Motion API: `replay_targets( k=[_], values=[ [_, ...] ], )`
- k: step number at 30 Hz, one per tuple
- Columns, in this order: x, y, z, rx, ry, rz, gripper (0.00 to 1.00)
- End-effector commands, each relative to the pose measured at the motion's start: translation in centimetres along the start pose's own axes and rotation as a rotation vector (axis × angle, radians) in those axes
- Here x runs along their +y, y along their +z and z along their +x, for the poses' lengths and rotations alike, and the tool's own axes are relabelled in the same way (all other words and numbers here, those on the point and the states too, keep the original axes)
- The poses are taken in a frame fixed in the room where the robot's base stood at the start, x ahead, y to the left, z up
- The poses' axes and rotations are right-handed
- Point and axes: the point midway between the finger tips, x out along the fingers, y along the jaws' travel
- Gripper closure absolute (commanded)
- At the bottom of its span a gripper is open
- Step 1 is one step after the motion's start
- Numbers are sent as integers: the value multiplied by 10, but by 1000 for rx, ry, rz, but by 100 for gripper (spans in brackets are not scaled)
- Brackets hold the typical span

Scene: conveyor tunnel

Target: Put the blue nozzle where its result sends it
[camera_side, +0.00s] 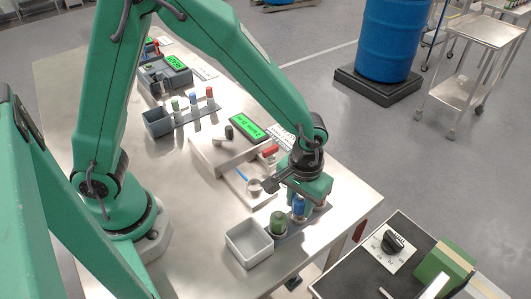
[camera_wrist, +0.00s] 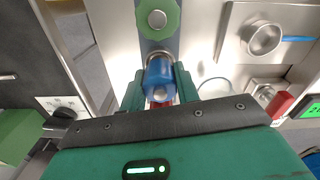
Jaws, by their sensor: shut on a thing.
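The blue nozzle (camera_side: 298,206) is upright at the small rack near the table's front right corner. My gripper (camera_side: 300,192) is over it from above and shut on it. In the wrist view the blue nozzle (camera_wrist: 160,79) sits between my two fingers (camera_wrist: 160,88). I cannot tell whether its foot rests in the rack or is just clear. A green nozzle (camera_side: 278,222) stands to its left, and it also shows in the wrist view (camera_wrist: 157,18). Something red (camera_side: 321,204) is partly hidden behind my gripper. The green display (camera_side: 249,127) has text too small to read.
A white open bin (camera_side: 249,244) stands left of the rack. A tester with a small cup (camera_side: 254,185) and a red handle (camera_side: 270,151) lies behind. A grey bin (camera_side: 157,122) and a rack of coloured pieces (camera_side: 194,107) are farther back. A dark bench with a knob (camera_side: 393,241) is at right.

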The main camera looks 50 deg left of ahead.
Motion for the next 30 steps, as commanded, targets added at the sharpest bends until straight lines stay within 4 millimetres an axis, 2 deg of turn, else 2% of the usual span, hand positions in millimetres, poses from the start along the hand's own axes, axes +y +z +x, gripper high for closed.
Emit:
replay_targets(
  k=[30],
  values=[
    [0, 0, 13, 0, 0, 0, 100]
  ],
)
